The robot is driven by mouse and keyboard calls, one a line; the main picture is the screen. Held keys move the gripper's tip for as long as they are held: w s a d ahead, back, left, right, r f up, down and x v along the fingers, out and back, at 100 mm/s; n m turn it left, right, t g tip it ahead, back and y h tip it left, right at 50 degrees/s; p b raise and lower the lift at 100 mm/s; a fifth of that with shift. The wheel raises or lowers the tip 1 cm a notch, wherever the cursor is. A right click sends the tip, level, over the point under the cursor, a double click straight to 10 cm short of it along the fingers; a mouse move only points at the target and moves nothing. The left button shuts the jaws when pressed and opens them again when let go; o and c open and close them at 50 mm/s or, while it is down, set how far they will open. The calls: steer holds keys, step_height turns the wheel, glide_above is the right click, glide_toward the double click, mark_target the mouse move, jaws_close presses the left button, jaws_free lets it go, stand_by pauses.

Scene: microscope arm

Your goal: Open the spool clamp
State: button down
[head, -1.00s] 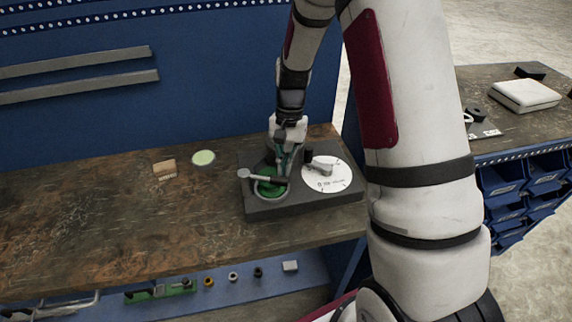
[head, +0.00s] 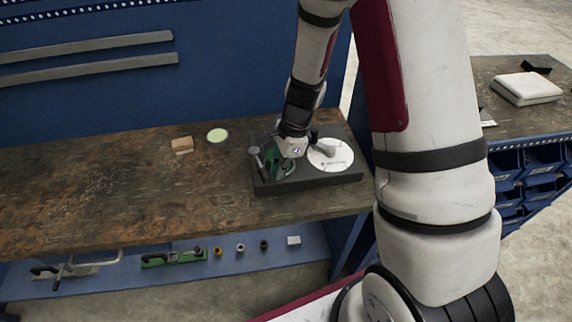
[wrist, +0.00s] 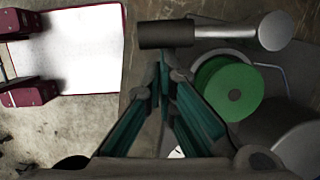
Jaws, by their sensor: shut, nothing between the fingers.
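The spool clamp lever (head: 256,158) is a silver arm on the left of a dark fixture (head: 325,180). In the wrist view its silver end (wrist: 274,30) is at upper right and its dark grip (wrist: 166,34) is at upper middle. The lever lies beside the green spool (wrist: 232,90), leaving most of the spool's face uncovered. My gripper (wrist: 163,62) is shut and empty. Its teal fingertips sit right at the dark grip; I cannot tell if they touch. In the head view my wrist hides part of the spool and fixture.
A white dial disc (head: 331,155) with a grey knob is at the fixture's right. A pale green disc (head: 217,136) and a tan block (head: 182,145) lie on the bench to the left. The bench's left side is clear. Small parts line a lower blue shelf (head: 205,262).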

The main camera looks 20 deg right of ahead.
steer(key=shift+s+a+m, duration=0.25)
steer(key=shift+a+m, duration=0.25)
steer(key=shift+a, duration=0.5)
steer(key=shift+p, duration=0.3)
